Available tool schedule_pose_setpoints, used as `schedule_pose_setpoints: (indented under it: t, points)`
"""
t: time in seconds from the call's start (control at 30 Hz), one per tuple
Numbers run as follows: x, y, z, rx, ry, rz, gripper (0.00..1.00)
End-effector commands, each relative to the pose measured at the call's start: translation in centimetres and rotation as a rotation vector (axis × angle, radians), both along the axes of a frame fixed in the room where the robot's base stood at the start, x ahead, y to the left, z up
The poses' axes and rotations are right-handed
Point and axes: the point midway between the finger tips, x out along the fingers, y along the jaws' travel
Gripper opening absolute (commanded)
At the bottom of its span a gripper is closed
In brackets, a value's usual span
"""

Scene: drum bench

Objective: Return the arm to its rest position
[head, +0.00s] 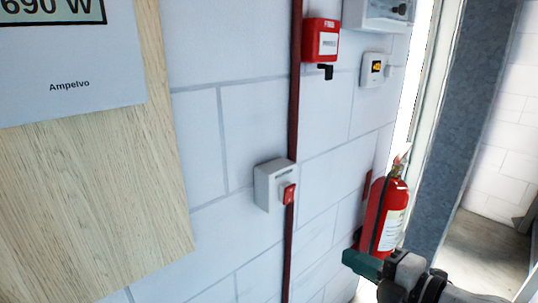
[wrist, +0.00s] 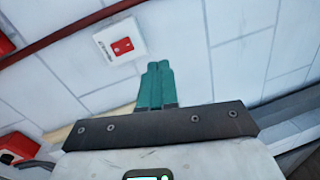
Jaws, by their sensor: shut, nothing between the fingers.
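My gripper (head: 362,264) is at the lower right of the head view, in front of the white block wall and below the fire extinguisher. Its teal fingers also show in the wrist view (wrist: 156,84), side by side and closed, with nothing between them. In the wrist view the fingers point toward the wall, just below a grey box with a red rocker switch (wrist: 122,46). The same switch (head: 288,193) is at the middle of the head view, to the left of my gripper and apart from it.
A red fire extinguisher (head: 384,215) stands right beside my arm in the head view. A red call point (head: 320,40) and a white device (head: 375,70) are on the wall above. A wooden board (head: 95,200) is at left. A doorway opens at right.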

Motion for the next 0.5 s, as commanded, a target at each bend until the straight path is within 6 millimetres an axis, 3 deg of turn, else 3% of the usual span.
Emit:
schedule_pose_setpoints:
  t: [0.27,0.5]
  points:
    - [-6.0,-0.4,-13.1,0.287,0.654,-0.274,0.0]
    - [-15.2,-2.4,-22.8,0.509,1.161,-0.734,0.0]
